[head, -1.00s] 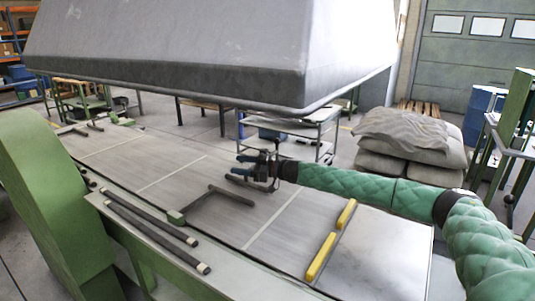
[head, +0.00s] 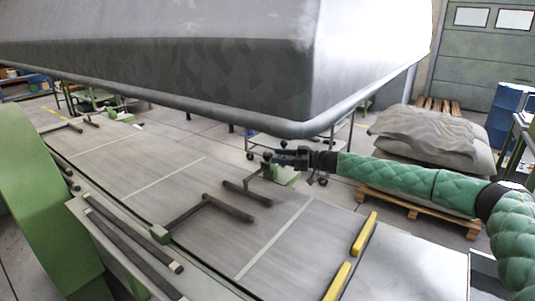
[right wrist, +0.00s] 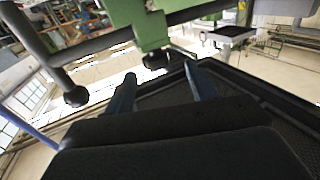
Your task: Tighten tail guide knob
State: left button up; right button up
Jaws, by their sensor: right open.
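My right gripper (head: 272,157) is open beside a green guide bracket (head: 285,176) on the far edge of the conveyor table. In the right wrist view its two blue fingertips (right wrist: 158,72) are apart with nothing held. A black knob (right wrist: 155,59) sits under the green bracket block (right wrist: 150,28), just ahead of and between the fingertips. A dark guide bar with a rounded end (right wrist: 75,96) lies left of the fingers. In the head view a dark guide rail (head: 247,193) extends from the bracket over the table. The left gripper is not in view.
A large grey hood (head: 220,70) hangs over the table. Grey sacks (head: 430,135) stand on a pallet beyond the arm.

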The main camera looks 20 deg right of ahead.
aim_at(267, 153)
jog(key=x, duration=0.2)
jog(key=p+x, duration=0.1)
jog(key=x, duration=0.1)
jog(key=shift+w+a+f, duration=0.1)
jog(key=shift+w+f, duration=0.1)
jog(key=shift+w, duration=0.2)
jog(key=shift+w+a+r, duration=0.1)
jog(key=shift+a, duration=0.3)
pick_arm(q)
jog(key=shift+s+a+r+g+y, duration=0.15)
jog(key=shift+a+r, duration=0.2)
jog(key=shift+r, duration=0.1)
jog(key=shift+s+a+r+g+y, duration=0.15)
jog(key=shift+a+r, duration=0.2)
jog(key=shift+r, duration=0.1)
pick_arm(e)
jog(key=shift+w, duration=0.15)
jog(key=c, duration=1)
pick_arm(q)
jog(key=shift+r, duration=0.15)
